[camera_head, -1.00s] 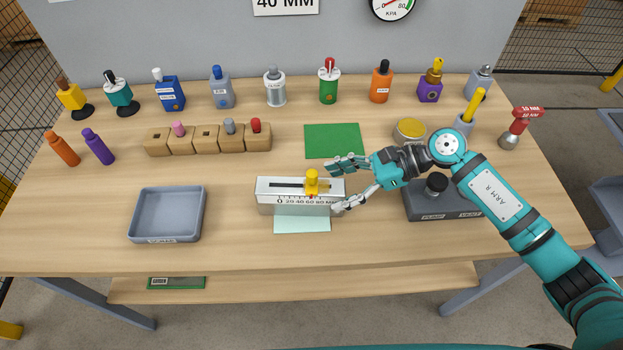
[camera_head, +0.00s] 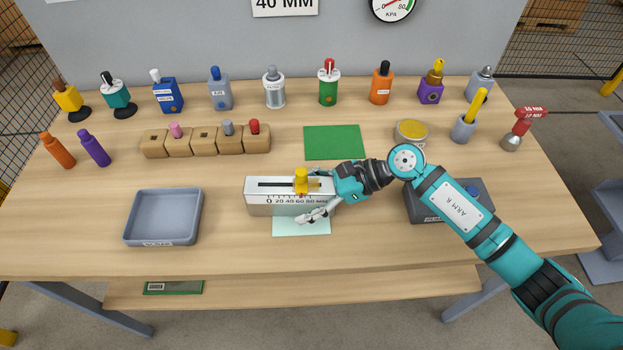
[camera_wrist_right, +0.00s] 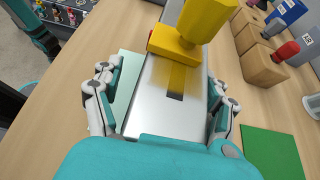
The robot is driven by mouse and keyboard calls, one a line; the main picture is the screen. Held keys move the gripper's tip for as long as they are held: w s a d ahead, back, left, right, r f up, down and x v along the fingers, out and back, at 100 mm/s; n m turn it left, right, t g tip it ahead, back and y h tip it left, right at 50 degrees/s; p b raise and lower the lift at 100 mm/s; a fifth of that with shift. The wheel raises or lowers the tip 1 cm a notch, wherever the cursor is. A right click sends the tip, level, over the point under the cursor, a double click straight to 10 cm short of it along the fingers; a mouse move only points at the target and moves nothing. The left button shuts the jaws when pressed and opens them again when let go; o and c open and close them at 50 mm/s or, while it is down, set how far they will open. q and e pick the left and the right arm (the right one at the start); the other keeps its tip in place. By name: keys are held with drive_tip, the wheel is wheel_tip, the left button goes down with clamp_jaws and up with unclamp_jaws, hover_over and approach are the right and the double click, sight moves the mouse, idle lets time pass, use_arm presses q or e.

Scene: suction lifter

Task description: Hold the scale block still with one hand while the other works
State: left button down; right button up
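The scale block (camera_head: 262,199) is a silver bar with a slot, a millimetre scale and a yellow slider (camera_head: 301,181). It sits on the table, partly over a pale green mat (camera_head: 290,226). My right gripper (camera_head: 318,200) reaches around the block's right end, one finger in front and the other hidden behind. In the right wrist view, the fingers (camera_wrist_right: 163,97) straddle the block (camera_wrist_right: 165,118). Pale mat shows between the left finger and the block, so the fingers look open. The slider (camera_wrist_right: 177,44) stands ahead of the palm. My left gripper is not clearly visible.
A grey tray (camera_head: 129,229) lies left. A wooden block row (camera_head: 204,140) and a green mat (camera_head: 334,142) lie behind. A dark grey box (camera_head: 425,208) stands partly under my right arm. Several bottles and fixtures line the back.

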drive_tip(key=shift+s+f, duration=0.15)
drive_tip(key=shift+f, duration=0.15)
drive_tip(key=c, duration=1.1)
